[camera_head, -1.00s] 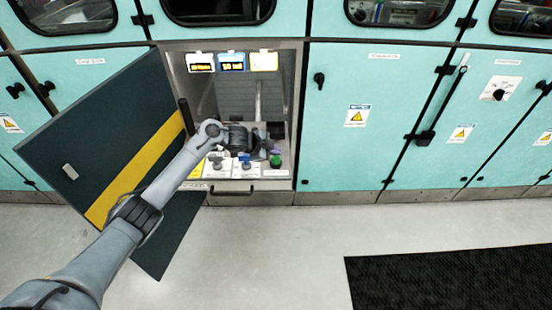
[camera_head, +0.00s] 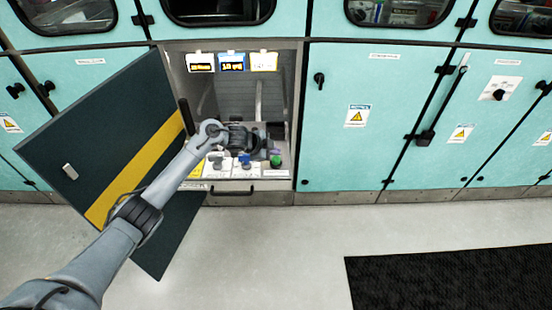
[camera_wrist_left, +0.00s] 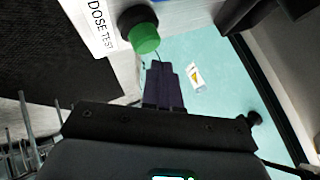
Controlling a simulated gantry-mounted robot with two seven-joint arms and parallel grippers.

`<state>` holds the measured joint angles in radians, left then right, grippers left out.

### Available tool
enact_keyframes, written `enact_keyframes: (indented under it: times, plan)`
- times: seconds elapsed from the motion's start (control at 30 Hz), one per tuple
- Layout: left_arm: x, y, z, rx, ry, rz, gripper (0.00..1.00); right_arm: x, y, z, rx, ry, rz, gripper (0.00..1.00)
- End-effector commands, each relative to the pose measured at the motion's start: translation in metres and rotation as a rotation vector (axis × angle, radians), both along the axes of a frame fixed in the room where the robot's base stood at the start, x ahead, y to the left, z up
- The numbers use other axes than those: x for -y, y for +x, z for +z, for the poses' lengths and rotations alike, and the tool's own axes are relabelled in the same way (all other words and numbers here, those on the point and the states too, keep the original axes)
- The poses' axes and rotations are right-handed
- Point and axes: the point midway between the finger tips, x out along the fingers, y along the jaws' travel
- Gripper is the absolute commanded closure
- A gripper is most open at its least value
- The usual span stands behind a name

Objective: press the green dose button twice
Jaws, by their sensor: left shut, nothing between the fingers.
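The green dose button (camera_head: 276,160) stands on a black base at the right end of the white control panel inside the open cabinet bay. In the left wrist view the green button (camera_wrist_left: 144,38) is at the top, beside a "DOSE TEST" label (camera_wrist_left: 101,28). My left gripper (camera_head: 266,150) is in the bay, just left of and behind the button in the head view. In the wrist view its dark fingers (camera_wrist_left: 161,70) are together and empty, their tips close to the button. Whether they touch it cannot be told. My right gripper is not in view.
A blue knob (camera_head: 245,160) and other controls sit left of the button. Small displays (camera_head: 232,62) hang at the top of the bay. The dark cabinet door (camera_head: 110,140) with a yellow stripe stands open at left. A black mat (camera_head: 450,280) lies on the otherwise clear floor.

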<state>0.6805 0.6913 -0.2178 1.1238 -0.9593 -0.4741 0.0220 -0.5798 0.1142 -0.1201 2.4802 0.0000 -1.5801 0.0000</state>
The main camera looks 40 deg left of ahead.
Motion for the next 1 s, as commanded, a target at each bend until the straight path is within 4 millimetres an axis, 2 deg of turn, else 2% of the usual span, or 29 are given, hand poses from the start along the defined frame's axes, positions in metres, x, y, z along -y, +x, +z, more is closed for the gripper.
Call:
enact_keyframes:
  times: [1.0]
  plan:
    - [0.0001,-0.0001,-0.0091,0.000,0.000,0.000,1.00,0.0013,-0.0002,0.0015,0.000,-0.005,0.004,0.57]
